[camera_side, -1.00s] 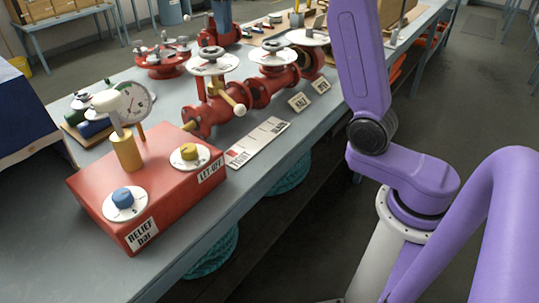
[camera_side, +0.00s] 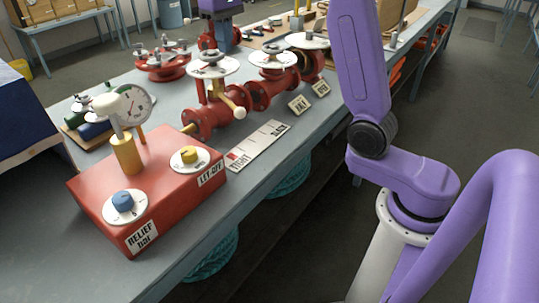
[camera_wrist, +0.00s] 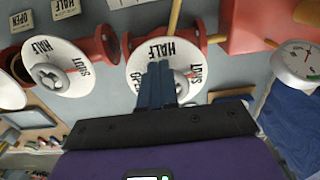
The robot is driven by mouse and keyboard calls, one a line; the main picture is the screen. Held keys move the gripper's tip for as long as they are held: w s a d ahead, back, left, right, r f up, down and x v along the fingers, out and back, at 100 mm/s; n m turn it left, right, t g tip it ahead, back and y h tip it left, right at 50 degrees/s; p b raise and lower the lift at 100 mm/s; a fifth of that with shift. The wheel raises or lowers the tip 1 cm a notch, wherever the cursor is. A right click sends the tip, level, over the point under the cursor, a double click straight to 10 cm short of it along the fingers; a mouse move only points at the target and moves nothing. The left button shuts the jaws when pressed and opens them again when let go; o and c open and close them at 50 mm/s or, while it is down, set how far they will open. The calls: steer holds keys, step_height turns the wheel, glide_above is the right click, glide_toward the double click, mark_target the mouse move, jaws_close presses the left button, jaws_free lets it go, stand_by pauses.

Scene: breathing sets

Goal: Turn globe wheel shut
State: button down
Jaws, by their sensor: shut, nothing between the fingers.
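Red valves with white dial discs stand in a row on the table. No legible label tells which one is the globe valve. The valve nearest the red box has a white disc (camera_side: 213,66) with a grey handwheel; in the wrist view its disc (camera_wrist: 139,66) reads HALF and SHUT. My gripper (camera_wrist: 160,68) is shut and empty, its fingertips over this disc and partly hiding its wheel. In the side view my gripper (camera_side: 225,42) is behind this disc; contact cannot be told. A second disc (camera_side: 273,59), also marked HALF and SHUT in the wrist view (camera_wrist: 75,51), is beside it.
A red box (camera_side: 150,185) with a blue knob, a yellow knob and a gauge (camera_side: 133,106) stands at the near end. A red flanged wheel (camera_side: 163,68) lies behind.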

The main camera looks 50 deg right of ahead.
steer(key=shift+s+f, duration=0.1)
steer(key=shift+f, duration=1.05)
steer(key=shift+a, duration=0.55)
steer(key=shift+s, duration=0.2)
stand_by(0.3)
step_height(320, 180, up, 6)
steer(key=shift+d+r, duration=0.15)
steer(key=shift+d, duration=0.1)
stand_by(0.3)
